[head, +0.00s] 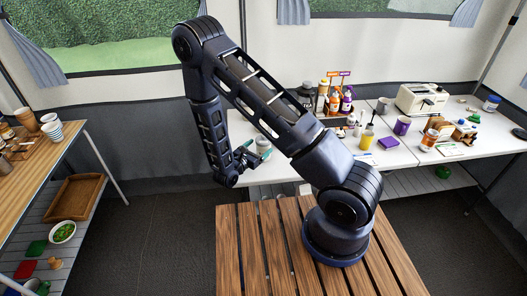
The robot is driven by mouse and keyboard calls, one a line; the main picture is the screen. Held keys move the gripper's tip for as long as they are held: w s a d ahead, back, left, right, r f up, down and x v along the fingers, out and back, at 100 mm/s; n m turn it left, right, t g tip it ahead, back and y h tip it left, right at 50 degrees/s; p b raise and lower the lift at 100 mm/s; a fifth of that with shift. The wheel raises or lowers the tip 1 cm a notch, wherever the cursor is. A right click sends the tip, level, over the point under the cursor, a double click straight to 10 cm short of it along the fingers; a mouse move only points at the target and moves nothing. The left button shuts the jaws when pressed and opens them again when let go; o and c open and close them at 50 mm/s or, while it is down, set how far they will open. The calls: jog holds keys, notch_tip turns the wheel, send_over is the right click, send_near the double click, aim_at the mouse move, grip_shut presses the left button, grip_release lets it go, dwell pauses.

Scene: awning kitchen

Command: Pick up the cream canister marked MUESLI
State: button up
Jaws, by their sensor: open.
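My gripper (256,151) hangs at the end of my arm near the left front edge of the white table, its teal-tipped fingers open. A small pale canister (263,142) stands on the table right by the fingertips, partly hidden by the gripper and arm. Its marking is too small to read, so I cannot tell whether it is the MUESLI canister. I cannot tell whether the fingers touch it. Nothing is clearly held between them.
A wooden table (52,150) with cups stands at left. Bare floor (165,235) lies between.

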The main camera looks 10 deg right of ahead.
jog(key=shift+f+x, duration=0.2)
jog(key=shift+x, duration=2.5)
jog(key=c, duration=1.1)
jog(key=shift+r, duration=0.1)
jog(key=shift+c, duration=0.2)
